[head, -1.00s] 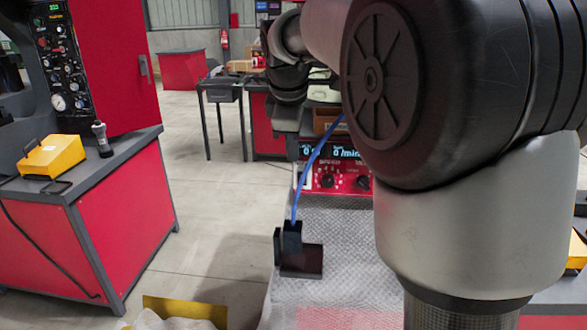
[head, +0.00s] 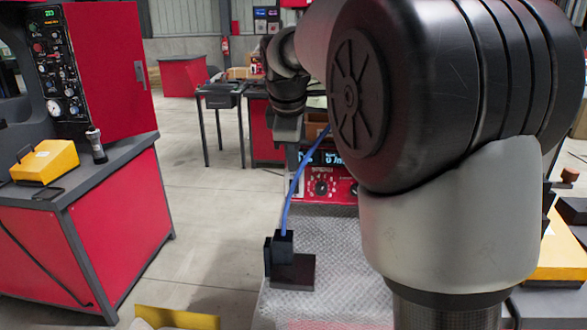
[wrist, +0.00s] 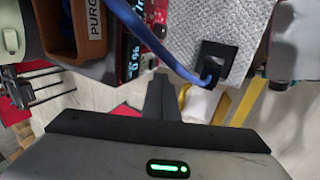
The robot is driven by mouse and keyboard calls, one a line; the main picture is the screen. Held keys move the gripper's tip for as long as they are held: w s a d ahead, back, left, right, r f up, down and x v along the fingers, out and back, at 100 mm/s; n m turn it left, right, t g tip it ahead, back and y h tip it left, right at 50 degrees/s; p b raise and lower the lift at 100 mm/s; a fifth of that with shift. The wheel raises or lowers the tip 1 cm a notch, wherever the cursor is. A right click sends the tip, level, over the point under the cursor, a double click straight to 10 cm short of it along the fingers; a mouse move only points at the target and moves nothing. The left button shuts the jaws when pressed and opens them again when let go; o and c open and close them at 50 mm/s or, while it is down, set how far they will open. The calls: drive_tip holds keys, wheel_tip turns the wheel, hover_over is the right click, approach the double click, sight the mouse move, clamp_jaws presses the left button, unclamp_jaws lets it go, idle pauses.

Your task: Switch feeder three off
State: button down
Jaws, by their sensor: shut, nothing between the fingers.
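A red controller box (head: 328,186) with dark dials and a lit display stands at the far end of the grey textured bench top. My arm hides its right part, and I cannot read a feeder number on it. The box also shows in the wrist view (wrist: 146,22), edge-on, with its lit display (wrist: 133,50). My gripper (wrist: 161,82) is shut and empty, its fingertips just short of the box's near end and apart from it as far as I can tell. No off switch can be made out clearly.
A blue cable (head: 293,185) runs down to a black block (head: 293,270) on the bench; it passes close to my fingers in the wrist view. A brown bin marked PURG (wrist: 88,30) stands beside the box. A red cabinet bench (head: 110,225) is at left, with open floor between.

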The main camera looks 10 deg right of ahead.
sight(294, 181)
drive_tip(key=b+x, duration=0.2)
drive_tip(key=x, duration=0.6)
drive_tip(key=shift+f, duration=0.2)
drive_tip(key=shift+w+f, duration=0.15)
drive_tip(key=shift+f, duration=0.05)
drive_tip(key=shift+w+d+r+p, duration=0.15)
drive_tip(key=shift+w+r+p, duration=0.2)
drive_tip(key=shift+p, duration=0.4)
drive_tip(key=shift+f, duration=0.3)
drive_tip(key=shift+s+r, duration=0.1)
drive_tip(key=shift+r, duration=0.1)
drive_tip(key=shift+r+p, duration=0.6)
drive_tip(key=shift+r, duration=0.1)
